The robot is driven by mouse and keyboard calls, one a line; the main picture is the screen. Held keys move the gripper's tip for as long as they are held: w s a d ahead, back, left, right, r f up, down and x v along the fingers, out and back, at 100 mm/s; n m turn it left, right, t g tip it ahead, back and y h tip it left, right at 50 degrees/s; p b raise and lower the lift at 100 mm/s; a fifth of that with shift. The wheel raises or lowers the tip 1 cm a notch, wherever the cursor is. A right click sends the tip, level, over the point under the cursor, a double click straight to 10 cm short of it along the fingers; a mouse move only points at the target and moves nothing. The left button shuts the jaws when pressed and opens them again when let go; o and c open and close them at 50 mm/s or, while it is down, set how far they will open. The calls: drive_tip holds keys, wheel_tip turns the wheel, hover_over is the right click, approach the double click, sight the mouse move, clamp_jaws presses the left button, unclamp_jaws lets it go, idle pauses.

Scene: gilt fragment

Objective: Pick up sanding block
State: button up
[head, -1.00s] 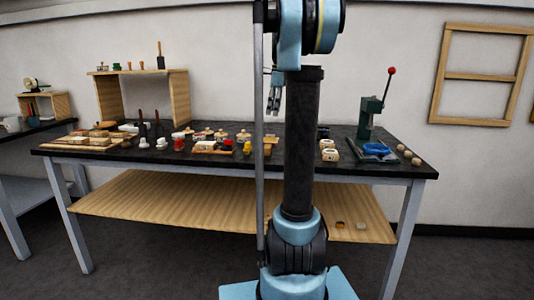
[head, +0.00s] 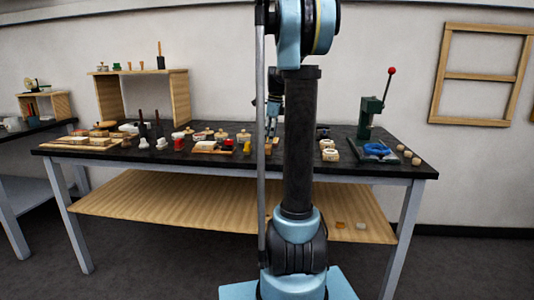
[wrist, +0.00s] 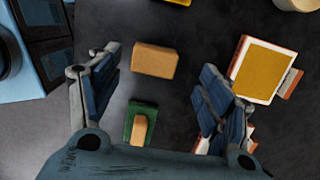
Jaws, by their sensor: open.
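My gripper (wrist: 160,72) is open in the wrist view, one blue-padded finger at each side. A plain tan block (wrist: 155,60) lies on the dark tabletop between the fingertips, with clear space on both sides. A green block with a rounded wooden grip (wrist: 141,125) lies nearer the palm, also between the fingers. Which of these two is the sanding block I cannot tell for sure. In the head view my gripper (head: 272,125) hangs low over the table, partly hidden by my arm column, and the blocks under it are hidden.
A yellow-topped white and red piece (wrist: 262,72) lies close to the right finger. A blue-sided object (wrist: 30,50) is at the left. On the table (head: 100,153), many small items crowd the left; a green press (head: 370,120) stands at the right.

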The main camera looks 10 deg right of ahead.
sight(268, 146)
drive_tip(key=shift+s+a+f, duration=0.1)
drive_tip(key=shift+a+f, duration=0.15)
drive_tip(key=shift+f, duration=1.05)
drive_tip(key=shift+s+a+f, duration=0.1)
drive_tip(key=shift+a+f, duration=0.1)
drive_tip(key=shift+f, duration=1.05)
drive_tip(key=shift+c, duration=0.3)
drive_tip(key=c, duration=1)
